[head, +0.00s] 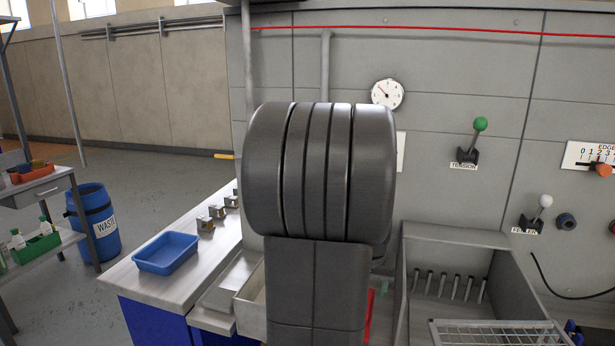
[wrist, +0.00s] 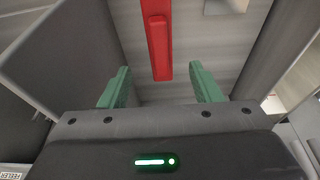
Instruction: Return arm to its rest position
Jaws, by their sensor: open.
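In the wrist view my gripper (wrist: 161,88) shows two green fingers set wide apart, with nothing held between them. A red bar (wrist: 159,45) lies beyond the fingers, in line with the gap between them and apart from both. In the head view my own dark arm fills the middle and hides most of my gripper and part of the machine front. A thin red strip (head: 369,316) shows low beside the arm, with a bit of green next to it.
A steel bench (head: 190,262) with a blue tray (head: 166,253) stands left of my arm. A grey bin with a wire rack (head: 490,333) is at lower right. The panel carries a green-knobbed tension lever (head: 480,124) and a white-knobbed lever (head: 545,201). A blue waste barrel (head: 97,222) stands far left.

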